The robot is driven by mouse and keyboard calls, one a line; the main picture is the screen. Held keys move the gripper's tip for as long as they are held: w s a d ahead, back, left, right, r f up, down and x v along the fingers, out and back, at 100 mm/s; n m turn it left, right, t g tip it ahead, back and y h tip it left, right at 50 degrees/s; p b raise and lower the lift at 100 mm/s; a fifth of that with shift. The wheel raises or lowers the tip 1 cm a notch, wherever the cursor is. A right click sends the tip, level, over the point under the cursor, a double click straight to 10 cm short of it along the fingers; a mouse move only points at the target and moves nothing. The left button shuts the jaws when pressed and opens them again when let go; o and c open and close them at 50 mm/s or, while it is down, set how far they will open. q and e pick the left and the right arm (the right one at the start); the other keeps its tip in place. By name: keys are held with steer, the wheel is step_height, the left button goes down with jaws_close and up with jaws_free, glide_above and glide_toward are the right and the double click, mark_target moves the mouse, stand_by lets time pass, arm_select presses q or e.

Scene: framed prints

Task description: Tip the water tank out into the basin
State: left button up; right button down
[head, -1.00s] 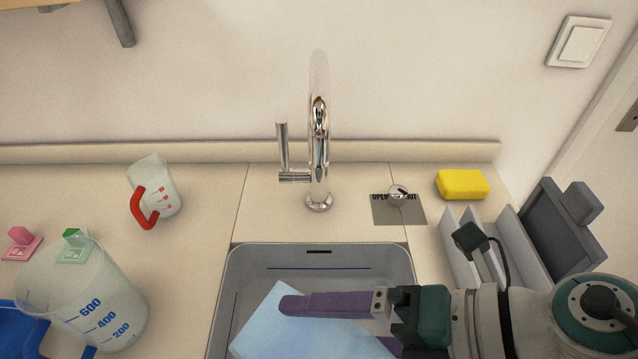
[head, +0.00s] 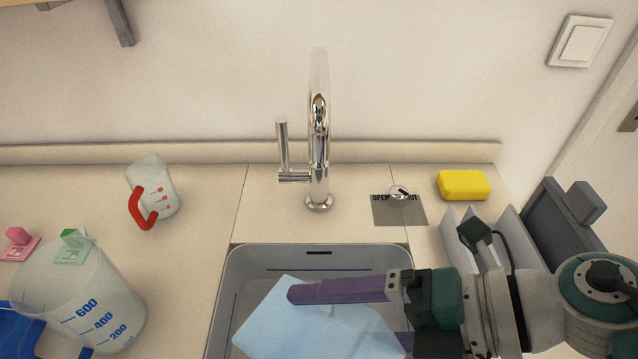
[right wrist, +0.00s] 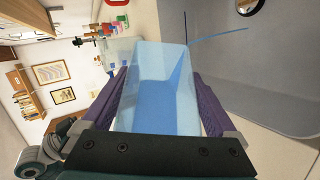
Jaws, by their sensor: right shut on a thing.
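The water tank (head: 315,322) is a pale blue translucent box, held tilted over the basin. The grey basin (head: 222,300) is sunk in the counter at the bottom middle of the head view. My right gripper (head: 345,318) is shut on the tank, with its purple fingers along the tank's two sides. In the right wrist view the tank (right wrist: 165,90) sits between the two fingers (right wrist: 163,105), with a deeper blue patch inside it. The basin (right wrist: 240,75) shows beyond it, with a dark round drain. My left gripper is not in view.
A chrome tap (head: 319,150) stands behind the basin. A large measuring jug (head: 85,295) and a small red-handled jug (head: 155,188) stand on the left. A yellow sponge (head: 463,184) and a grey rack (head: 560,230) are on the right.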

steer(key=shift+w+d+m+g+y+b, duration=0.3)
steer(key=shift+w+m+y+b, duration=0.1)
steer(key=shift+b, duration=0.15)
stand_by(0.6)
